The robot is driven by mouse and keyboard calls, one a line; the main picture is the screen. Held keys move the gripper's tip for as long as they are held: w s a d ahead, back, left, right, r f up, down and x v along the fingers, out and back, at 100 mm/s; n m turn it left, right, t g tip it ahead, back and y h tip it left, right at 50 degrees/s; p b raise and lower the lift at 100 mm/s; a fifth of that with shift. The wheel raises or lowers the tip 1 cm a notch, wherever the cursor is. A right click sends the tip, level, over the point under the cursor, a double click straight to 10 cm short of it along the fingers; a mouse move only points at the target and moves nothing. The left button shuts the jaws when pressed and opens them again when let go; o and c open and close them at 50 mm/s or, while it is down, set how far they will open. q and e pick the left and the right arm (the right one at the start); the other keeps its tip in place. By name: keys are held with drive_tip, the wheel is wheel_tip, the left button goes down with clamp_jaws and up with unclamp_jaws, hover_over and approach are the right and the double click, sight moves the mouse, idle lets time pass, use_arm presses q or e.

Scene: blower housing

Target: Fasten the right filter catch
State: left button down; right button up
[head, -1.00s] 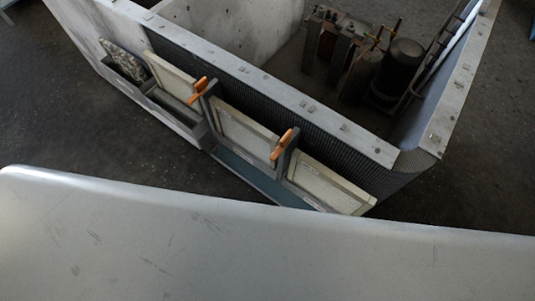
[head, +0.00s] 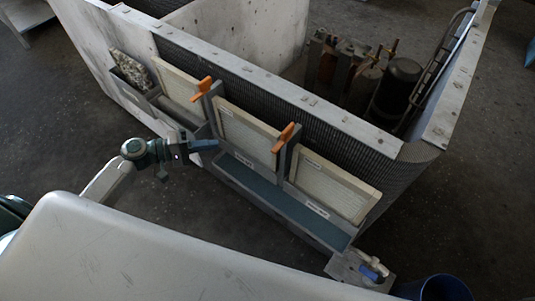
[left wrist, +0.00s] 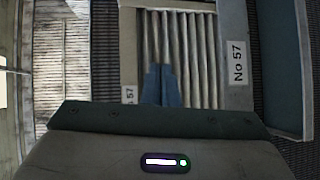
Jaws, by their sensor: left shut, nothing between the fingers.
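The right filter catch (head: 285,137) is an orange lever on the grey post between the middle filter (head: 247,134) and the right filter (head: 335,190). It slants, upper end to the right. The similar left catch (head: 205,87) is on the post beside the left filter (head: 180,82). My left gripper (head: 214,145) is shut and empty, in front of the rack to the left of and below the right catch, apart from it. In the left wrist view its blue fingers (left wrist: 160,86) are together before a pleated filter (left wrist: 182,50). No catch is visible there. My right gripper is out of view.
A grey-blue ledge (head: 270,190) runs below the filters. A mottled object (head: 130,70) sits in a bin at the rack's left end. A tap with a blue handle (head: 374,272) and a blue bucket (head: 440,288) are at the lower right. A pale panel (head: 150,255) fills the foreground.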

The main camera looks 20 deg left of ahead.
use_arm(q)
wheel_tip(320, 180, up, 6)
drive_tip(key=s+d+m+g+h, duration=0.1)
drive_tip(key=s+d+h, duration=0.1)
drive_tip(key=d, duration=0.1)
drive_tip(key=shift+h, duration=0.3)
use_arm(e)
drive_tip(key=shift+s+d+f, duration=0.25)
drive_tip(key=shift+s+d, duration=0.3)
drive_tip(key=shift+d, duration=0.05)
use_arm(q)
drive_tip(key=shift+w, duration=0.1)
drive_tip(key=p, duration=0.3)
approach(279, 142)
drive_tip(key=w+d, duration=0.1)
drive_tip(key=w, duration=0.4)
drive_tip(key=d, duration=0.1)
drive_tip(key=s+d+p, duration=0.2)
drive_tip(key=d, duration=0.1)
drive_tip(key=shift+d+f, duration=0.1)
drive_tip(key=shift+f, duration=0.15)
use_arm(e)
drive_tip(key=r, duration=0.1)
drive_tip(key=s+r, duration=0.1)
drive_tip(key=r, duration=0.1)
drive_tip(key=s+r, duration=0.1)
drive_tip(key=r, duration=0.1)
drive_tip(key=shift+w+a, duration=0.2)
